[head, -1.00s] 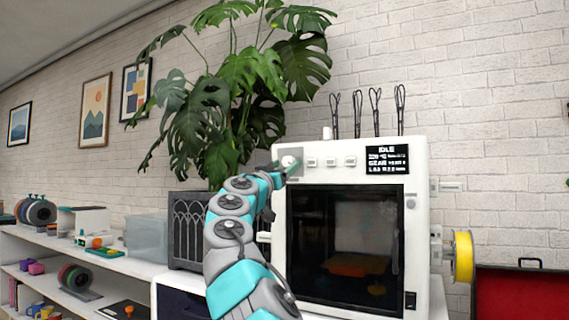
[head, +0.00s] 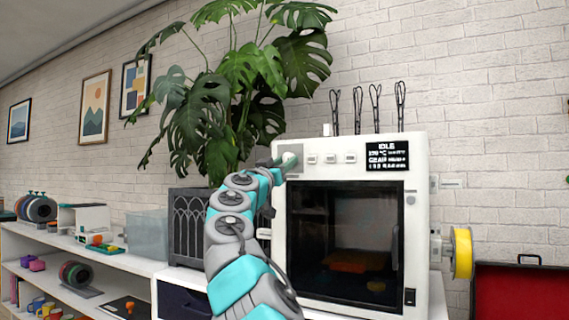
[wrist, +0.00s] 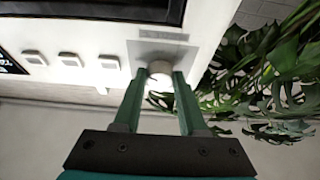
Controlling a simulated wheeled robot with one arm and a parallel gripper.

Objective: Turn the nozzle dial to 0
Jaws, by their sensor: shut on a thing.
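The nozzle dial (wrist: 160,68) is a round, pale knob on a grey plate at the printer's upper left corner; it also shows in the head view (head: 289,158). My gripper (wrist: 160,82) is shut on the dial, with one green finger on each side of it. In the head view my gripper (head: 282,161) reaches the dial from the lower left. The white printer (head: 420,165) has a dark display (head: 387,156) that reads IDLE with smaller lines I cannot read surely. The dial's pointer and scale marks are too small to tell.
Several small buttons (head: 330,158) sit right of the dial. The printer's dark glass door (head: 345,240) is below. A large leafy plant (head: 250,75) stands close on the left. A yellow spool (head: 462,253) is on the printer's right side.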

